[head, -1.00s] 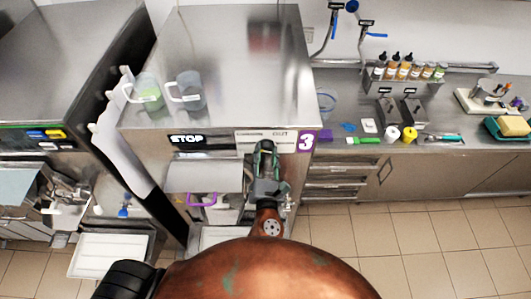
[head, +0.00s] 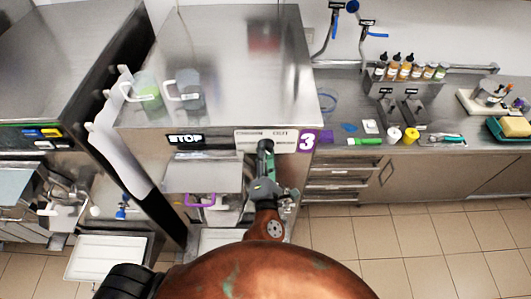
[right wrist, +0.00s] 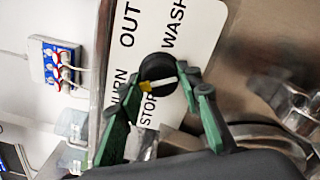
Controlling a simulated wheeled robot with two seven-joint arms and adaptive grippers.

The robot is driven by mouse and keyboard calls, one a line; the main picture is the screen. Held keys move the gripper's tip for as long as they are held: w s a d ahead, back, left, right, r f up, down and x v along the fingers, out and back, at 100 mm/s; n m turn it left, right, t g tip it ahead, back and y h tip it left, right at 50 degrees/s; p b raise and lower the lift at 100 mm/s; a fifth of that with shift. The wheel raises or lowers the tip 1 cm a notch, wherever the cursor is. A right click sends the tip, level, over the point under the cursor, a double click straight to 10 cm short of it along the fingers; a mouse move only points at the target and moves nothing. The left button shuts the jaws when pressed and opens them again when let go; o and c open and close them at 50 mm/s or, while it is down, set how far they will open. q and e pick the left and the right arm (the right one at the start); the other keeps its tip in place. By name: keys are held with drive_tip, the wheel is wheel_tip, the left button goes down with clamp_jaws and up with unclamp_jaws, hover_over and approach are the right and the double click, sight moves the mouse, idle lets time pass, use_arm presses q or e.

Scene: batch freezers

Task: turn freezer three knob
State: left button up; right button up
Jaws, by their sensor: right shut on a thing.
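Freezer three (head: 230,60) is the steel cabinet with a purple "3" label (head: 308,140) on its front. Its black round knob (right wrist: 158,70), with a pale pointer line, sits on a white label plate (right wrist: 200,25) bearing OUT, WASH and STOP. My right gripper (head: 265,150) is at the freezer's front, just left of the purple label. In the right wrist view its green fingers lie on either side of the knob, shut on it. In the head view the gripper hides the knob. My left gripper is not in view.
Two clear jugs stand on the freezer top, one (head: 148,92) with green contents, the other (head: 190,92) grey. A steel shelf (head: 204,173) and purple handle (head: 200,203) lie left of my right gripper. A counter (head: 460,150) with bottles extends right.

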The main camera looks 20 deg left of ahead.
idle(0.4)
drive_tip(key=o, duration=1.2)
